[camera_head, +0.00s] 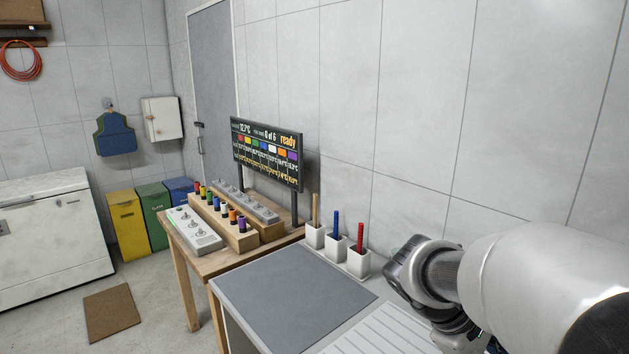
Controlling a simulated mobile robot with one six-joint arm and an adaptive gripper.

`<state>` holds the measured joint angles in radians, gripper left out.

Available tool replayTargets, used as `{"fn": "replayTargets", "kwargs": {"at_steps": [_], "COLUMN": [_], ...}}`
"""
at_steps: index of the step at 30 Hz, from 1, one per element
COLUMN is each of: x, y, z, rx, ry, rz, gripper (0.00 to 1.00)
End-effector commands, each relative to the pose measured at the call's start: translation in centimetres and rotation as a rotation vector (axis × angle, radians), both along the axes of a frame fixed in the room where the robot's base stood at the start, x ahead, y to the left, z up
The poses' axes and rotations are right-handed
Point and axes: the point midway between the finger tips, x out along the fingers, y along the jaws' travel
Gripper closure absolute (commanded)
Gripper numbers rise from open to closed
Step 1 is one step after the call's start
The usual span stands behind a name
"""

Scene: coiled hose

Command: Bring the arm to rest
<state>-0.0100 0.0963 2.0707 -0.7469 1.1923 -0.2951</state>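My arm (540,285) comes in from the right edge, with large grey-white links. Its dark-ringed joint (412,268) hangs over the right part of the grey-topped bench (229,297), close to the white cups. My gripper's fingers do not show in this view, so their opening and anything in them are hidden. A coiled orange-red hose (38,66) hangs on the wall at the far upper left.
A dark mat (295,295) on the bench is bare. A wooden table (185,262) beyond bears a display board (266,152) and racks with coloured pieces (222,208).

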Motion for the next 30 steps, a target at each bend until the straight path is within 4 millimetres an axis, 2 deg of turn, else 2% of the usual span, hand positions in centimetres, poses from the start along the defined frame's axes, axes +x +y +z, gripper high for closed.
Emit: {"fn": "replayTargets", "kwargs": {"at_steps": [1, 6, 12, 15, 21, 30], "x": [-1.6, -6.1, -10.3, -11.8, -13.2, -13.4], "y": [1.1, 5.1, 10.1, 12.3, 14.8, 15.3], "z": [0.6, 1.3, 1.5, 1.5, 1.5, 1.5], "rx": [0.056, 0.253, 0.495, 0.602, 0.736, 0.762], "ry": [-0.067, -0.264, -0.483, -0.570, -0.668, -0.685], "rz": [-0.040, -0.180, -0.342, -0.411, -0.496, -0.513], "gripper": [0.68, 0.68, 0.68, 0.68, 0.68, 0.68]}}
